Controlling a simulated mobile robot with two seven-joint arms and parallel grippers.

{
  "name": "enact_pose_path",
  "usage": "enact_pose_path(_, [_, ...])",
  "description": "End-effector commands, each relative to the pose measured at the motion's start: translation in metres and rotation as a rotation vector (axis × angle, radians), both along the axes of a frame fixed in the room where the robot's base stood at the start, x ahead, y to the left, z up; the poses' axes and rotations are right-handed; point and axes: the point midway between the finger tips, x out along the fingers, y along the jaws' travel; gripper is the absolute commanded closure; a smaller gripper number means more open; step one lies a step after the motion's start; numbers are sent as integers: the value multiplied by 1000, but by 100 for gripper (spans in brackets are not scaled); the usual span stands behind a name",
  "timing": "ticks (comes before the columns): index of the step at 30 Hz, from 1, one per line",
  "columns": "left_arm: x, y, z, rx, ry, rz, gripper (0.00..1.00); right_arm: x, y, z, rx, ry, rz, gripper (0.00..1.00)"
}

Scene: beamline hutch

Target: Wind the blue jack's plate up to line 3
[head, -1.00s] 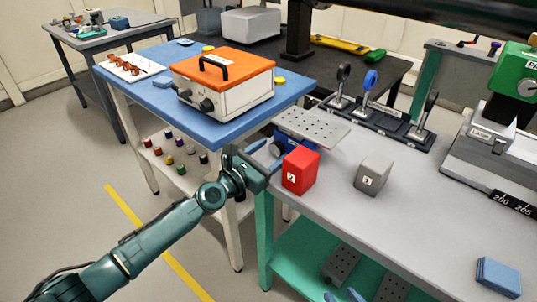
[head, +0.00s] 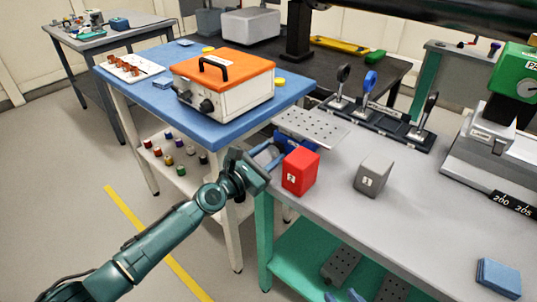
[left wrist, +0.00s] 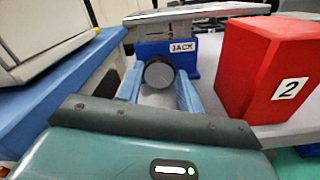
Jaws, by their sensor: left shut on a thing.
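The blue jack (left wrist: 152,50) stands at the near left corner of the grey bench, with a perforated metal plate (head: 312,127) on top. In the left wrist view its front shows a JACK label, a few scale marks above it just under the plate, and a dark round knob (left wrist: 158,73). I cannot tell which line the plate is level with. My left gripper (head: 270,152) is shut on the knob, one finger on each side; the fingers also show in the left wrist view (left wrist: 158,88). My right gripper (head: 343,296) shows only its fingertips at the bottom edge, apart and empty.
A red block marked 2 (head: 300,172) stands close to the right of the jack. A grey block (head: 373,175) is further right. The blue table (head: 225,130) with an orange-topped box (head: 222,85) is to the left. The bench front is mostly clear.

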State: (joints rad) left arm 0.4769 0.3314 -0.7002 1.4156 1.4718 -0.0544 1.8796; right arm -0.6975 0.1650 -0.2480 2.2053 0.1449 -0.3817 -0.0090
Motion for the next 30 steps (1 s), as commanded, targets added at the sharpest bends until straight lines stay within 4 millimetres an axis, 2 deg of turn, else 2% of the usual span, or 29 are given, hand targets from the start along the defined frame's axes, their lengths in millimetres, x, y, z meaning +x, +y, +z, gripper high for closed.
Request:
enact_pose_path(6, [-1,-1,-2,149,-107,-1,86,2,-1,3,2,-20,-3,64])
enact_pose_path(15, [-1,-1,-1,161,-115,0,86,-1,-1,5,3,-20,-4,64])
enact_pose_path(16, [-1,-1,-1,161,-115,0,61,-1,-1,4,2,-18,-4,64])
enact_pose_path(23, [-1,-1,-1,159,-114,-1,43,-2,-1,1,0,-10,-3,64])
enact_pose_path(30, [-1,0,-1,159,-114,0,42,-2,-2,0,-2,-7,-2,64])
